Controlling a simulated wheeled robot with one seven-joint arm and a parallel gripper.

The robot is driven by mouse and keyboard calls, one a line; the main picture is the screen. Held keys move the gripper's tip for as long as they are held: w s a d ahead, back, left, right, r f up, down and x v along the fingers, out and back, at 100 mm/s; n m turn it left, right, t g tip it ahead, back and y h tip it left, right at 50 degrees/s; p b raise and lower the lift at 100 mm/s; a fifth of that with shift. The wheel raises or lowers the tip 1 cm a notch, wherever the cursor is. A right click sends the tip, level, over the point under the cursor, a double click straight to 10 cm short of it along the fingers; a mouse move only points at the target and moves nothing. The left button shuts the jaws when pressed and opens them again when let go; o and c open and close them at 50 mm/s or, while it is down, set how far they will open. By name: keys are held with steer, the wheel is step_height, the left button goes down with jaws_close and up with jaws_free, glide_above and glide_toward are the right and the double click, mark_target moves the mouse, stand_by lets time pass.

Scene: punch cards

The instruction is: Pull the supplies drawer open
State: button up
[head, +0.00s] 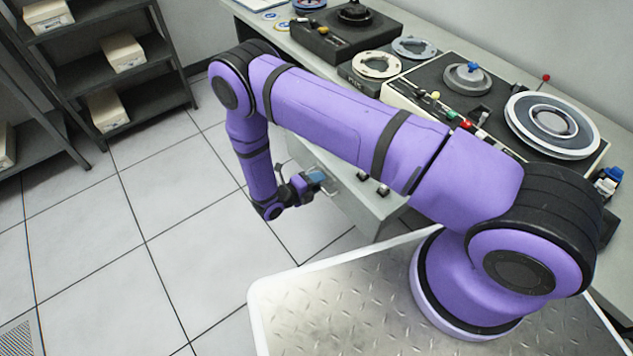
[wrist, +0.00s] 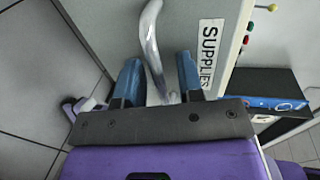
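The supplies drawer shows in the wrist view as a pale grey front (wrist: 190,18) with a white SUPPLIES label (wrist: 210,52). Its curved metal handle (wrist: 151,38) runs down between the two blue fingers of my gripper (wrist: 160,78). The fingers are apart, one on each side of the handle, with gaps visible. I cannot tell exactly how deep the handle sits between them. In the head view my gripper (head: 318,180) is low beside the desk's front, and my arm hides much of the desk. Whether the drawer is fully closed is unclear.
Reel equipment (head: 480,85) and a dark device (head: 345,35) stand on the desk. Shelves (head: 110,70) with boxes stand at the far left. The tiled floor (head: 190,265) in front of the desk is clear. A dark and blue object (wrist: 265,98) shows at right in the wrist view.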

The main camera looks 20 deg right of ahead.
steer(key=v, duration=1)
steer(key=shift+a, duration=0.35)
steer(key=shift+s, duration=0.1)
steer(key=w+d+r+m+g+y, duration=0.25)
steer(key=r+m, duration=0.45)
steer(key=r, duration=0.7)
steer(key=w+d+r+m+g+y, duration=0.1)
steer(key=w+d+r+m+g, duration=0.45)
steer(key=r, duration=0.85)
steer(key=s+d+r+m+y, duration=0.2)
steer(key=s+r+m, duration=0.15)
steer(key=r, duration=0.25)
steer(key=s+d+r+m+t+y, duration=0.1)
steer(key=s+d+r+m, duration=0.1)
steer(key=d+r+m, duration=0.3)
steer(key=s+r+m+y, duration=0.2)
steer(key=s+r+m, duration=0.1)
steer(key=r, duration=0.4)
steer(key=s+d+r+m+t+y, duration=0.3)
steer(key=s+r+m, duration=0.3)
steer(key=s+m, duration=0.2)
steer(key=s+d+r+m+t+y, duration=0.3)
steer(key=s+r+m, duration=0.4)
steer(key=s, duration=0.6)
steer(key=shift+d+r+m+t, duration=0.25)
steer(key=shift+d+m+t, duration=0.25)
steer(key=shift+d, duration=0.1)
